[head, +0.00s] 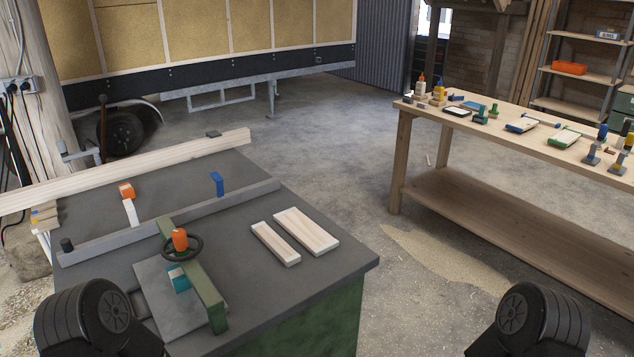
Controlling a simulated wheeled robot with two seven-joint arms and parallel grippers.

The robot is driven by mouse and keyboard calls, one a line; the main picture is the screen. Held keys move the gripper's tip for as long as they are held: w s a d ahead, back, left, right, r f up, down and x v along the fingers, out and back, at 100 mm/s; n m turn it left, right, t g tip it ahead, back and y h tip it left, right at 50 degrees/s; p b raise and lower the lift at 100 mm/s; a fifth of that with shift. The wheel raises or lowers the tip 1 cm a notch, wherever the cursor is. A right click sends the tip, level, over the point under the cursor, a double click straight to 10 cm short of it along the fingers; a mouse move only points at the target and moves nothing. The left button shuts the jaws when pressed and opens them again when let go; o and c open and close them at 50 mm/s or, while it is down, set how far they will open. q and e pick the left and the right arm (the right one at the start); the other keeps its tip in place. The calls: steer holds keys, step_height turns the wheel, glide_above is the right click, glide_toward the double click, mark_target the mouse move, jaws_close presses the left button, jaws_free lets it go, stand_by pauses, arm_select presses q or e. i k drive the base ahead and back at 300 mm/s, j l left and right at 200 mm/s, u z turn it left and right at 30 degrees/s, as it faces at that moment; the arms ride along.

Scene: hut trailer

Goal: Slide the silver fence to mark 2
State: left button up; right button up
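A long silver-grey bar (110,240), which looks like the silver fence, lies diagonally across the dark bench top (335,262). No mark numbers are readable, so mark 2 cannot be picked out. Black rounded parts of my arms show at the lower left and lower right, but no gripper fingers are visible.
A green bar (207,292) with a handwheel (182,249) and orange knob crosses a grey plate in front of the fence. Two pale boards (307,231) lie to its right. A long timber (125,175) lies behind. A workbench (500,122) with small items stands right, beyond open floor.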

mark_target(70, 255)
steer(key=j+z, duration=0.15)
steer(key=j, duration=0.3)
steer(key=j+z, duration=0.15)
steer(key=j, duration=0.3)
steer(key=k+j+z, duration=0.1)
steer(key=j, duration=0.35)
steer(key=k+j+z, duration=0.15)
steer(key=j, duration=0.3)
steer(key=j+z, duration=0.15)
steer(key=j, duration=0.3)
steer(key=k+j+z, duration=0.15)
steer(key=j, duration=0.3)
steer(key=k+j+z, duration=0.2)
steer(key=j, duration=0.25)
steer(key=j+z, duration=0.15)
steer(key=j, duration=0.3)
steer(key=k+j+z, duration=0.2)
steer(key=j, duration=0.2)
steer(key=j+z, duration=0.2)
steer(key=j, duration=0.2)
steer(key=k+j+z, duration=0.15)
steer(key=k+j, duration=0.1)
steer(key=j, duration=0.85)
steer(key=i+z, duration=0.05)
